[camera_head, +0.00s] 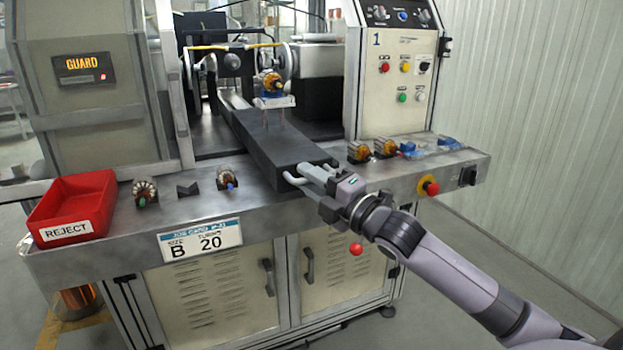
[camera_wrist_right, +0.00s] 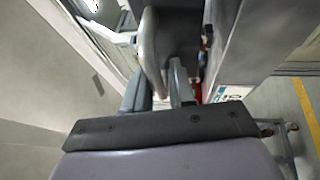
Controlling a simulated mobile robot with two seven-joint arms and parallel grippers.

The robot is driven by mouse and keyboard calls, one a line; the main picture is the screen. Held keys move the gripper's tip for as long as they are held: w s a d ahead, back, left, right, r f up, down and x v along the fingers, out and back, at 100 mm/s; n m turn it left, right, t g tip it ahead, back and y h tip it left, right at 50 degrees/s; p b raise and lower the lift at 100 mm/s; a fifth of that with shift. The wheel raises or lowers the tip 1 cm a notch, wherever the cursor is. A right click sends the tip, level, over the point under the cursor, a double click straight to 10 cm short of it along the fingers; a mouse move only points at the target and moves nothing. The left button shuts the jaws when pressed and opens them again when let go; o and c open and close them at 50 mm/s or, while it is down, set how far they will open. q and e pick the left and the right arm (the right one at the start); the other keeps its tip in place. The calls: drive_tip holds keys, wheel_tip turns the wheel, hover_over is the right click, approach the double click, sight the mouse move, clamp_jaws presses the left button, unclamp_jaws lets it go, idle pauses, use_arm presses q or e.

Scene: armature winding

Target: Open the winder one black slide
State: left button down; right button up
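The black slide (camera_head: 275,147) of winder one is a long dark block. It reaches from inside the machine out to the bench's front edge, and its near end faces me. A pale grey handle (camera_head: 292,178) is on that near end. My right gripper (camera_head: 313,178) is at the handle; in the right wrist view, the grey handle bar (camera_wrist_right: 151,50) runs between the two fingers (camera_wrist_right: 158,92), which look closed on it. The exact contact is partly hidden. A copper-wound armature (camera_head: 271,84) sits on a small blue-and-white holder above the slide's far part. My left gripper is out of view.
A red reject bin (camera_head: 75,200) stands at the bench's left. Small armatures lie left of the slide (camera_head: 145,192) and right of it (camera_head: 385,147). A red stop button (camera_head: 428,186) sits on the right front edge. The panel marked 1 (camera_head: 402,75) stands behind.

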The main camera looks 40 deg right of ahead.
drive_tip(key=shift+s+d, duration=0.1)
drive_tip(key=shift+s, duration=0.05)
drive_tip(key=b+v, duration=0.1)
drive_tip(key=v, duration=0.6)
idle(0.3)
idle(0.5)
drive_tip(key=s+a+f+m+g+h, duration=0.15)
drive_tip(key=f+m, duration=0.25)
drive_tip(key=f, duration=0.5)
drive_tip(key=s+a+f+m+g, duration=0.15)
drive_tip(key=f+m, duration=0.35)
drive_tip(key=f, duration=0.5)
drive_tip(key=s+a+f+m+g, duration=0.3)
drive_tip(key=s+a+f+m, duration=0.1)
drive_tip(key=s+a+f, duration=0.2)
drive_tip(key=s+a+f+m+g+p, duration=0.1)
drive_tip(key=s+a+f+m+g, duration=0.2)
drive_tip(key=f, duration=0.8)
drive_tip(key=s+a+m, duration=0.2)
drive_tip(key=s+a, duration=0.2)
drive_tip(key=a, duration=0.1)
drive_tip(key=shift+f+y, duration=0.2)
drive_tip(key=shift+y, duration=0.15)
